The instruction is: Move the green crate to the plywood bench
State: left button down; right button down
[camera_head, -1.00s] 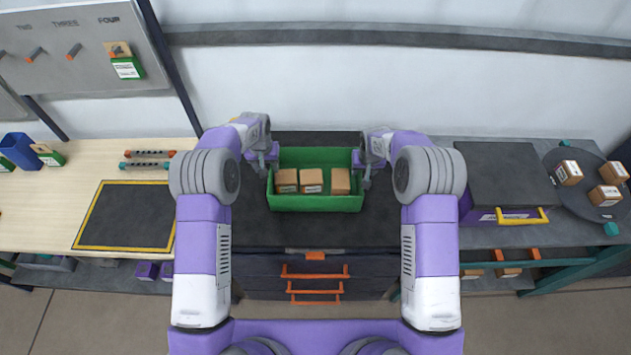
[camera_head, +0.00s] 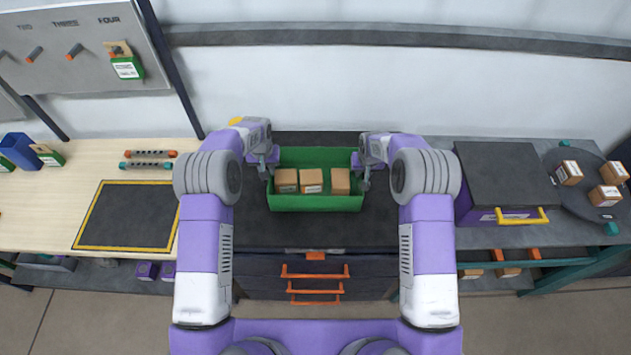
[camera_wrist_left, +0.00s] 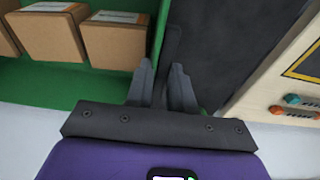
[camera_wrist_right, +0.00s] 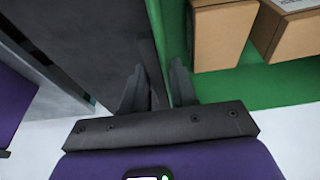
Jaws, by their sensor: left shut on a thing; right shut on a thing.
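The green crate (camera_head: 316,203) stands on the dark top of the middle drawer unit, with three brown boxes (camera_head: 312,178) in a row inside it. My left gripper (camera_head: 268,168) is shut on the crate's left wall; the left wrist view shows its fingers (camera_wrist_left: 162,88) on either side of that wall. My right gripper (camera_head: 362,170) is shut on the crate's right wall, and the right wrist view shows its fingers (camera_wrist_right: 157,88) there. The plywood bench (camera_head: 30,215) is at the left, with a yellow-edged dark mat (camera_head: 125,216) on it.
A dark-topped purple case (camera_head: 505,178) and a round tray (camera_head: 592,205) with boxes stand right. The mat is bare.

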pick_arm(q)
jog(key=shift+w+r, duration=0.1)
jog(key=shift+r, duration=0.1)
pick_arm(e)
jog(key=shift+r, duration=0.2)
